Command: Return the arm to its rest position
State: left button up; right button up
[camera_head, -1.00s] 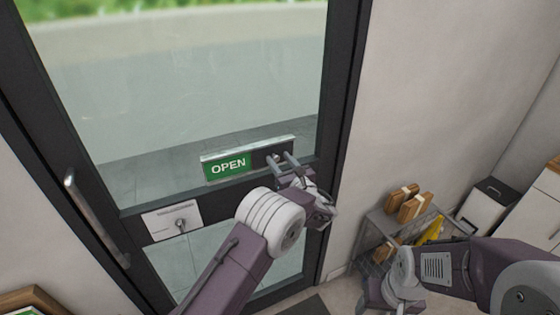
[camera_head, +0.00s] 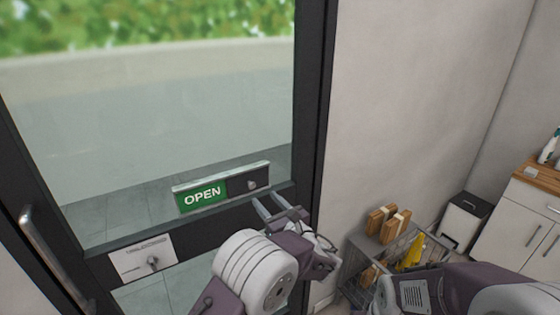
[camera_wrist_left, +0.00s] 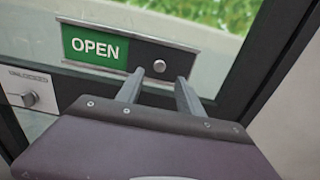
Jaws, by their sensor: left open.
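My left gripper (camera_head: 273,207) is open and empty in front of the glass door, just below the green and black OPEN sign (camera_head: 203,196). I cannot tell whether a finger touches the sign. My right arm (camera_head: 440,290) enters at the lower right, and its gripper's fingers are not visible.
The door has a dark frame (camera_head: 308,100), a metal handle (camera_head: 45,255) and a white lock plate (camera_head: 142,258). A bin (camera_head: 465,218) and white cabinet (camera_head: 515,235) are beyond.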

pick_arm(q)
jog(key=s+a+r+n+g+y, duration=0.1)
jog(key=a+n, duration=0.1)
jog(key=a, duration=0.4)
jog(key=s+a+r+n+g+y, duration=0.1)
jog(key=a+r+n+g, duration=0.1)
jog(key=a, duration=0.4)
jog(key=s+a+r+n+g+y, duration=0.1)
jog(key=a+n+g, duration=0.1)
jog(key=a, duration=0.3)
jog(key=shift+s+a+r+y, duration=0.3)
jog(key=shift+s+a, duration=0.1)
jog(key=s+a+f+n+g+h, duration=0.2)
jog(key=s+a+f+n+g, duration=0.25)
jog(key=s, duration=0.45)
jog(key=s+a+f+n+g+h, duration=0.35)
jog(key=s+f, duration=0.25)
jog(key=s, duration=0.2)
jog(key=s+d+f+n+h, duration=0.4)
jog(key=d+f+n, duration=0.1)
jog(key=d+n, duration=0.2)
jog(key=s+d+f+n+h, duration=0.4)
jog(key=d+f+n, duration=0.1)
jog(key=d+n, duration=0.2)
jog(key=shift+s+d+f+n+g+h, duration=0.3)
jog(key=shift+s+n+h, duration=0.05)
jog(key=shift+n, duration=0.35)
